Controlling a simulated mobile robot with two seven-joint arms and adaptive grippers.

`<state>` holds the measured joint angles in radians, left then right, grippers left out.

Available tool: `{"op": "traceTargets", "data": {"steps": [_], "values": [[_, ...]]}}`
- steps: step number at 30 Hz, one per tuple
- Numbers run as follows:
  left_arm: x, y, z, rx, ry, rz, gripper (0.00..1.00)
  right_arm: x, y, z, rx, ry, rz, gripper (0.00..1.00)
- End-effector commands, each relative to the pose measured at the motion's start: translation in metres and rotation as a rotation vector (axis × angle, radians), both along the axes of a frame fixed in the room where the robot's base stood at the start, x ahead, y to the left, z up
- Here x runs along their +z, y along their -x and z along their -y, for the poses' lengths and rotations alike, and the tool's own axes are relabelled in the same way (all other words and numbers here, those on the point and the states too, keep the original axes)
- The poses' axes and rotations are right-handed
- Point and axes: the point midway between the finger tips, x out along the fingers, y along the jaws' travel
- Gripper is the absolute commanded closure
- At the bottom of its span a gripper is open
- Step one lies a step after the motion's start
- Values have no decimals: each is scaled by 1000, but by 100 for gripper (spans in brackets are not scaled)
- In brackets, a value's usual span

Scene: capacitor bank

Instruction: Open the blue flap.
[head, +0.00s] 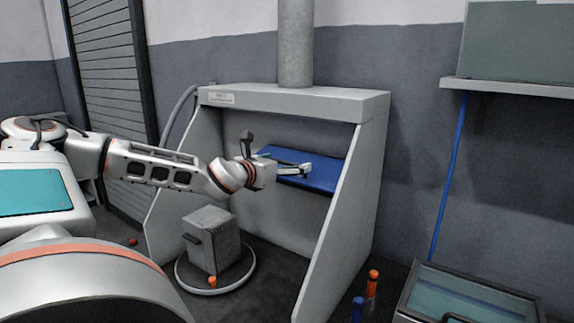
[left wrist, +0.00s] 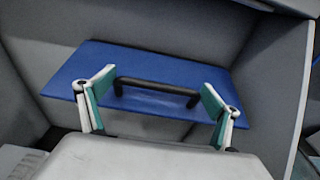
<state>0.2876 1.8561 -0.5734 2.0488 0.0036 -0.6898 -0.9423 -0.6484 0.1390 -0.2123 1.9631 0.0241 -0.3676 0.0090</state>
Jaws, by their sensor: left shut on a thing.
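The blue flap (head: 328,176) is a flat panel inside the grey hood-like cabinet (head: 290,100), below its top. It looks raised and tilted, close to level. In the left wrist view the blue flap (left wrist: 190,62) carries a black bar handle (left wrist: 157,86). My left gripper (head: 306,170) reaches in from the left to the flap's front. In the left wrist view its two teal-padded fingers (left wrist: 158,90) stand far apart, one at each end of the handle, shut on it lengthwise. My right gripper is not in view.
A grey box (head: 213,240) stands on a round plate below the flap. The cabinet's right side wall (head: 350,225) is close to the flap. Orange (head: 372,284) and blue (head: 357,309) bottle-like objects and a glass-topped case (head: 465,295) are at the lower right.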

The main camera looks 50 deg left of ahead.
Motion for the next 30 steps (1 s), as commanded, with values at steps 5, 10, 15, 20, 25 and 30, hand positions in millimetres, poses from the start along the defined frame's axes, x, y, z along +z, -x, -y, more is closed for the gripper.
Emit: {"op": "traceTargets", "data": {"steps": [5,10,15,20,25,30], "values": [[1,0,1,-3,-1,1,48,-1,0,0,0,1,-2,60],[1,0,1,-3,-2,1,3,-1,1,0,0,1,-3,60],[0,0,1,-2,-1,1,3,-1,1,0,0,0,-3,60],[0,1,1,-2,-1,0,3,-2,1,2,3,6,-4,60],[4,12,4,-4,-5,0,3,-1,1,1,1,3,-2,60],[9,40,11,-4,-7,1,3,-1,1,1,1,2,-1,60]]}}
